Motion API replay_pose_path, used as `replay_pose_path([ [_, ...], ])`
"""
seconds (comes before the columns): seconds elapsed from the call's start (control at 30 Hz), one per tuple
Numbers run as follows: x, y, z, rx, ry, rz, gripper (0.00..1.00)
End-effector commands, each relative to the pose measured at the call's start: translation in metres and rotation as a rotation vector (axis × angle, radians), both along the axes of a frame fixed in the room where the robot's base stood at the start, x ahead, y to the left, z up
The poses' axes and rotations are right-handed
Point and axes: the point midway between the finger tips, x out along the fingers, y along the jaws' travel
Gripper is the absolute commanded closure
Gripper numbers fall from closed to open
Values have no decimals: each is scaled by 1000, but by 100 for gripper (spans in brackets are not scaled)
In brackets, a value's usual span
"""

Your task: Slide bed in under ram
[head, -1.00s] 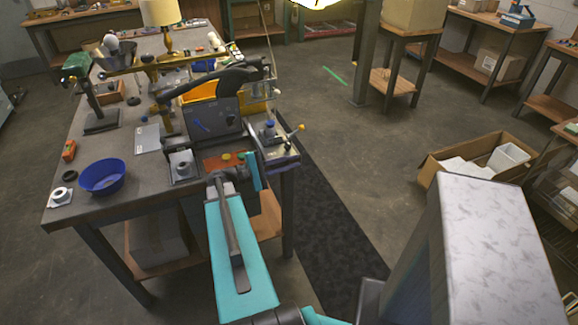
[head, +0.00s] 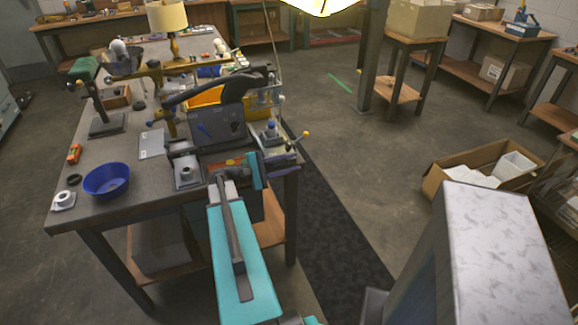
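A dark press-like machine (head: 218,130) with a blue handle on its face and a long black lever (head: 215,88) stands on the near right of the workbench. A small grey block with a round fitting (head: 186,173) sits at its front left and looks like the bed. I cannot clearly make out the ram or whether the bed lies under it. My gripper (head: 256,172) is at the bench's front right edge, right of the grey block and apart from it. My own wrist hides its fingertips, so its opening does not show.
A blue bowl (head: 107,179), a white ring-shaped part (head: 63,200) and an orange item (head: 74,153) lie on the left of the bench (head: 128,212). A small fixture with a yellow-knobbed lever (head: 285,143) stands at the right edge. A brass lamp (head: 167,22) stands behind.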

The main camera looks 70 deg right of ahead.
Motion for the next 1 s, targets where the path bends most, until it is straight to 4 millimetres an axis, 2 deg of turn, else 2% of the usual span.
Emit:
replay_pose_path([
  [0.27, 0, 1, 2, -4, 1, -3, 71],
  [0.47, 8, 7, 2, -5, 1, -2, 71],
  [1.0, 65, 53, 0, -4, 0, 1, 71],
])
